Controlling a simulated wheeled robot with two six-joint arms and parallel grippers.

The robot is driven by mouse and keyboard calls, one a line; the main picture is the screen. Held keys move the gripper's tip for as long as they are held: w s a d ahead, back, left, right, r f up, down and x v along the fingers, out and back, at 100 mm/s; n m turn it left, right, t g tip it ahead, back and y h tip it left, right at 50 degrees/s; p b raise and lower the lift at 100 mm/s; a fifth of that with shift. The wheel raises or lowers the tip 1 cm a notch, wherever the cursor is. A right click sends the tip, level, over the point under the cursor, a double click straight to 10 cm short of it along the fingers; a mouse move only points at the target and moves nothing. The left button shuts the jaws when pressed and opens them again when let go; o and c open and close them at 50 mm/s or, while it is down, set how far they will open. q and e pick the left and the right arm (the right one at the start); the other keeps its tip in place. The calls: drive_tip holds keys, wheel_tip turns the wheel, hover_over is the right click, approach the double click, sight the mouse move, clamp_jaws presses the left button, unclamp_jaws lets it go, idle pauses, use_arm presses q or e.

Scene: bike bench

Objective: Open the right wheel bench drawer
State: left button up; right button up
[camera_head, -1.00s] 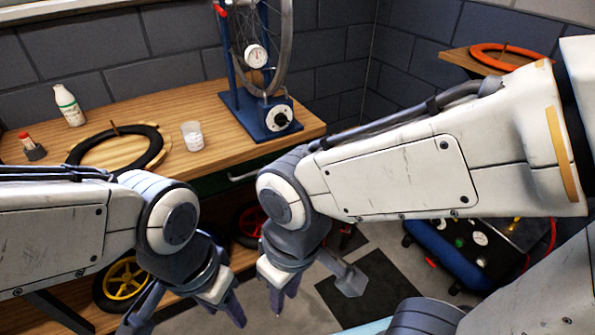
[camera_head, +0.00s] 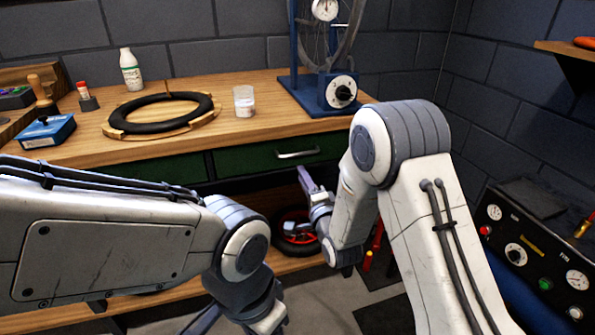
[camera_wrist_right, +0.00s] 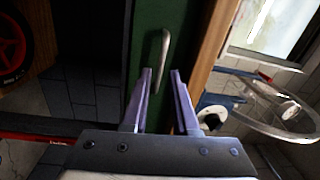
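The right wheel bench drawer has a green front (camera_head: 240,160) under the wooden bench top and appears shut. Its silver bar handle (camera_head: 297,154) is clear in the head view. In the right wrist view the green front (camera_wrist_right: 152,28) runs upright in the picture, with the handle (camera_wrist_right: 161,52) just past the fingertips. My right gripper (camera_head: 308,180) is just below the handle in the head view.
The wooden bench (camera_head: 205,138) carries a blue wheel stand (camera_head: 318,98), a clear cup (camera_head: 244,101), a black tyre (camera_head: 160,112) and a white bottle (camera_head: 130,70). A red wheel (camera_head: 297,228) is on the shelf below. A gauge panel (camera_head: 530,250) stands at right.

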sight(297, 155)
drive_tip(key=shift+m+t, duration=0.7)
drive_tip(key=x, duration=0.3)
drive_tip(key=b+x, duration=0.1)
drive_tip(key=x, duration=0.2)
drive_tip(key=d+x, duration=0.1)
drive_tip(key=x, duration=0.3)
drive_tip(key=shift+w+f, duration=0.35)
drive_tip(key=shift+f, duration=0.05)
clamp_jaws()
drive_tip(key=shift+d, duration=0.1)
idle(0.3)
